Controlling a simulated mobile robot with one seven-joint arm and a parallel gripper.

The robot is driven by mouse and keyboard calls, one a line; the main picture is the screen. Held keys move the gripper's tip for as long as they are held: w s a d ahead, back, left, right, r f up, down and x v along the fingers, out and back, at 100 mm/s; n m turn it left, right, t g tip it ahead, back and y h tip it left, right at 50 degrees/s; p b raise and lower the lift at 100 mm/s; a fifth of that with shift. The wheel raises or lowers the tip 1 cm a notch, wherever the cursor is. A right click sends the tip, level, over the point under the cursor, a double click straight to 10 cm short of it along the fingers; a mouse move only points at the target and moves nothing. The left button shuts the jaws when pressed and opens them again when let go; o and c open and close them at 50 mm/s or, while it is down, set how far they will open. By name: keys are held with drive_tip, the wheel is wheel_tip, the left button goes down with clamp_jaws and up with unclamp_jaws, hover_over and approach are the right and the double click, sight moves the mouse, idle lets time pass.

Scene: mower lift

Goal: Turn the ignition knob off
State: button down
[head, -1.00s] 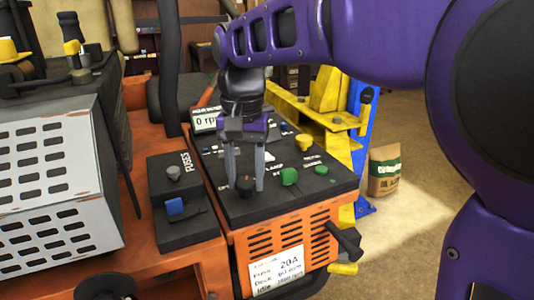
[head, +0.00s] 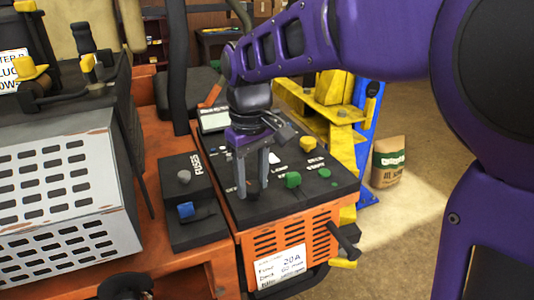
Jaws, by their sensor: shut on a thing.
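The ignition knob (head: 252,190) is a small dark knob at the front left of the black control panel (head: 222,205) on the orange mower. My gripper (head: 253,186) points down over it. The two grey fingers stand on either side of the knob and are shut on it. The fingers cover much of the knob, so I cannot read its setting or the label beside it. A display (head: 214,119) at the back of the panel is pale, with no readable text.
A green knob (head: 293,180) sits just right of my gripper, and a yellow knob (head: 309,143) is farther back. The fuse box (head: 186,232) with a blue piece (head: 186,209) is at left. A yellow and blue lift (head: 367,140) and a paper sack (head: 388,160) stand at right.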

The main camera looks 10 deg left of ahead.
sight(252, 186)
drive_tip(key=shift+r+n, duration=0.1)
drive_tip(key=shift+n, duration=0.6)
drive_tip(key=shift+c, duration=1.7)
unclamp_jaws()
wheel_tip(252, 186, up, 17)
drive_tip(key=shift+r, duration=0.15)
